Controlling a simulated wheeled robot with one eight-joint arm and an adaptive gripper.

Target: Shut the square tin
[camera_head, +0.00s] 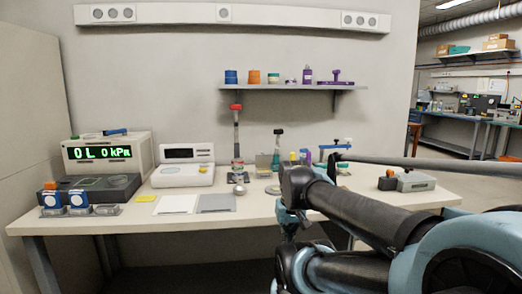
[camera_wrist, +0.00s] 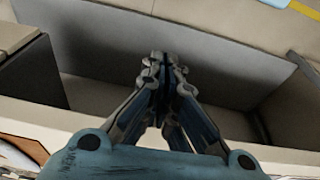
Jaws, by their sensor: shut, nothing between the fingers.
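A small grey-olive box (camera_head: 264,162) stands towards the back of the bench in the head view and looks like the square tin with its lid raised. It is small and partly crowded by other items, so its details are hard to tell. My gripper (camera_wrist: 162,68) is shut and empty in the wrist view, its fingertips together. In the head view the arm reaches in from the lower right, and the wrist end hangs near the bench's front edge, in front of and below the box. I cannot make out the tin in the wrist view.
The bench (camera_head: 120,223) holds a pressure display (camera_head: 105,152), a white instrument (camera_head: 183,170), a red-topped stand (camera_head: 236,145) and a metal ball (camera_head: 240,190). A shelf (camera_head: 290,87) hangs above. A grey device (camera_head: 415,181) sits at right.

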